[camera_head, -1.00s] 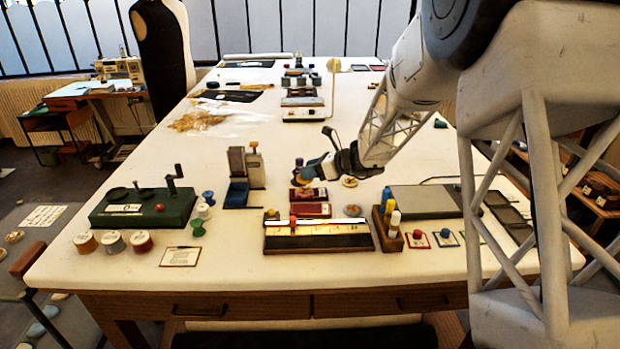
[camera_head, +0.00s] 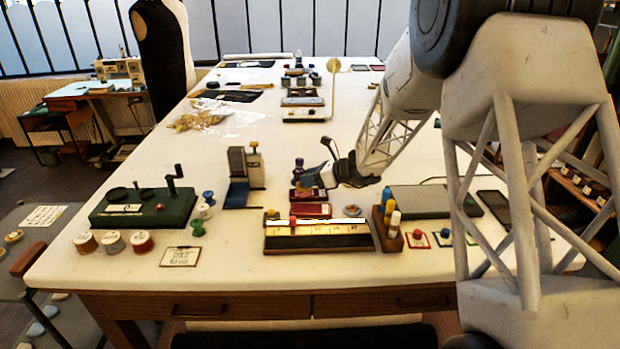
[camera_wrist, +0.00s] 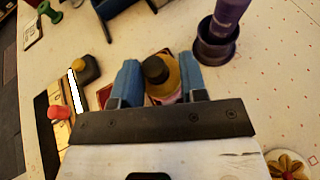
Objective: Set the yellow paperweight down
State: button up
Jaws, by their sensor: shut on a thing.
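The yellow paperweight (camera_wrist: 172,80), with a round black top, is between the two blue fingers of my gripper (camera_wrist: 160,78) in the wrist view. My gripper is shut on it. In the head view my gripper (camera_head: 303,180) is just over the far dark-red tray (camera_head: 311,195), behind the ruler board; the paperweight itself is hard to make out there. Part of a red-edged surface (camera_wrist: 104,95) shows beneath and beside the fingers in the wrist view. I cannot tell whether the paperweight touches it.
A purple bottle (camera_wrist: 228,15) stands in a dark round base close to the right finger. The ruler board (camera_head: 318,238) with red and yellow knobs lies in front. A second red tray (camera_head: 311,210), a marker block (camera_head: 388,236) and a blue stand (camera_head: 238,193) are near.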

jog(key=shift+f, duration=0.15)
jog(key=o, duration=1.1)
jog(key=shift+c, duration=0.2)
jog(key=shift+r, duration=0.2)
jog(key=v, duration=1.2)
